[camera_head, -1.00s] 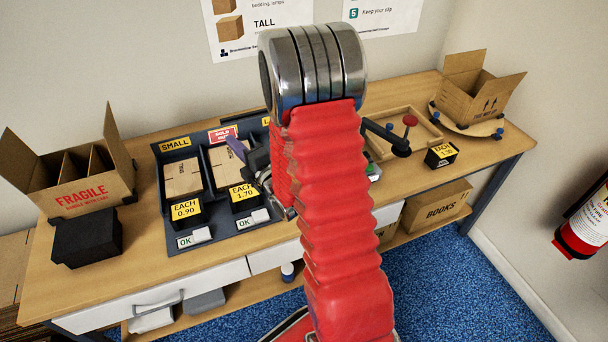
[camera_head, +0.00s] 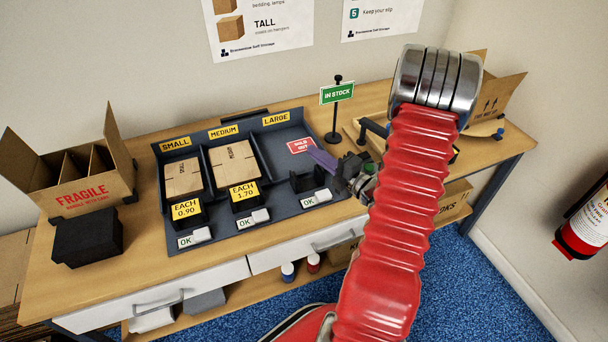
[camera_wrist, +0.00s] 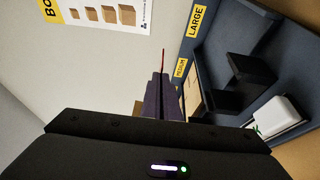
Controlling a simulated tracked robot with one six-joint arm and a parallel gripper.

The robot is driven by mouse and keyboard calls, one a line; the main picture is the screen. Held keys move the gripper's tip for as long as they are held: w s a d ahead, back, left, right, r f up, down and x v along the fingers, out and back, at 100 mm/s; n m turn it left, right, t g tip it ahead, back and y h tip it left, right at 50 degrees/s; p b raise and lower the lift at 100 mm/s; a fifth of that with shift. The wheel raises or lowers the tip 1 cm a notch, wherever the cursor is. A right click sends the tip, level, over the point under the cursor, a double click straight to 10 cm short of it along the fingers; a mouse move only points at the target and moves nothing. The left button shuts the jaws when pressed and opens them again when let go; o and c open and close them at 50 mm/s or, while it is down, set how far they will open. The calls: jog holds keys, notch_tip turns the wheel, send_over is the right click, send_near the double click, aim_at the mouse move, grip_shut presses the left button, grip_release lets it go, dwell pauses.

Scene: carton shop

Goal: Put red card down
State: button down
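The red card (camera_head: 301,145), with white "SOLD OUT" lettering, is over the LARGE bay of the dark tray (camera_head: 282,222) in the head view. My gripper (camera_head: 313,154) comes from the right, its purple fingers shut on the card's edge. In the wrist view the card (camera_wrist: 163,60) is a thin red line, nearly edge-on, at the tips of the closed fingers (camera_wrist: 162,82). The LARGE bay holds no carton. A black holder (camera_head: 306,181) stands at its front, apart from the card. I cannot tell how high the card is above the bay floor.
SMALL and MEDIUM bays hold flat cartons (camera_head: 183,178) (camera_head: 235,165), with price blocks (camera_head: 187,210) (camera_head: 244,196) in front. A green "IN STOCK" sign (camera_head: 337,93) stands behind my gripper. An open FRAGILE carton (camera_head: 85,190) and a black block (camera_head: 87,238) are at left.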

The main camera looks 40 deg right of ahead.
jog(key=shift+s+d+f, duration=0.2)
jog(key=shift+s+d, duration=0.2)
jog(key=shift+s, duration=0.25)
send_over(320, 181)
jog(key=s+a, duration=0.2)
jog(key=shift+w+d+f, duration=0.1)
jog(key=shift+f, duration=1.35)
jog(key=shift+d+f, duration=0.1)
jog(key=shift+f, duration=1.35)
jog(key=shift+f, duration=2.1)
jog(key=c, duration=2.5)
grip_release()
jog(key=shift+f, duration=0.3)
jog(key=o, duration=0.5)
jog(key=shift+c, duration=0.2)
